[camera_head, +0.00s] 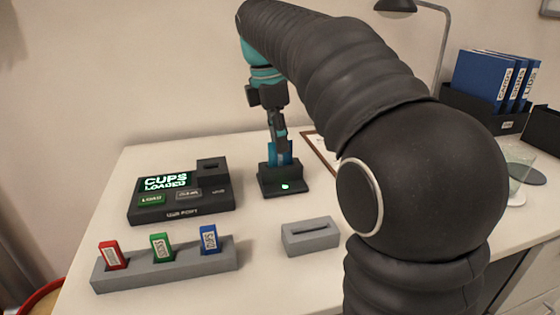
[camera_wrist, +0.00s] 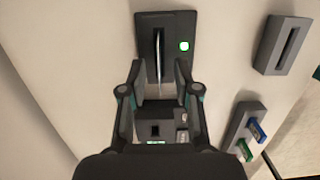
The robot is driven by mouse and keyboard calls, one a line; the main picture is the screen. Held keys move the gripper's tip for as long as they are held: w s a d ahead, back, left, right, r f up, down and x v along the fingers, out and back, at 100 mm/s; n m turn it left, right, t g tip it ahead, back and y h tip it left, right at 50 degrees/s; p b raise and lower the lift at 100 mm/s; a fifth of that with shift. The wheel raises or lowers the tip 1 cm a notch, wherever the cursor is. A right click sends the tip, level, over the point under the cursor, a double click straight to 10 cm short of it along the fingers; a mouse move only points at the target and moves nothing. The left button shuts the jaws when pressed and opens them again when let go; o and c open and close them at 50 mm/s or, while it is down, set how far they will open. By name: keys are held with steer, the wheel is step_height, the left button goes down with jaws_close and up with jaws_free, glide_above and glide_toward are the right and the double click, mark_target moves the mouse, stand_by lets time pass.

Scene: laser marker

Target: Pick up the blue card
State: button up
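A blue card-like piece (camera_head: 285,150) stands upright in a black dock (camera_head: 290,189) with a green light, at the middle of the table. In the wrist view its thin pale edge (camera_wrist: 161,52) shows between my fingers. My gripper (camera_head: 279,142) points down over the dock; in the wrist view my gripper (camera_wrist: 160,72) is open, with its fingers apart on either side of the piece. I cannot tell if either finger touches it. A smaller blue labelled tag (camera_head: 209,239) stands in a grey rack (camera_head: 165,278) at the front left.
A red tag (camera_head: 112,254) and a green tag (camera_head: 162,247) share the rack. A black console (camera_head: 182,211) reads "CUPS LOADED". A grey slotted block (camera_head: 310,237) stands right of the rack. Blue binders (camera_head: 480,75) stand at the back right.

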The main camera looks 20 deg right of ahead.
steer(key=f, duration=0.4)
steer(key=shift+d+b, duration=0.3)
steer(key=shift+d, duration=0.05)
jaws_close()
steer(key=shift+r, duration=0.15)
steer(key=shift+r, duration=0.6)
steer(key=s+d+r+p, duration=0.2)
steer(key=s+d+r, duration=0.2)
steer(key=d+r, duration=0.5)
steer(key=shift+s+d+r, duration=0.3)
steer(key=shift+s+d, duration=0.05)
steer(key=shift+d, duration=0.5)
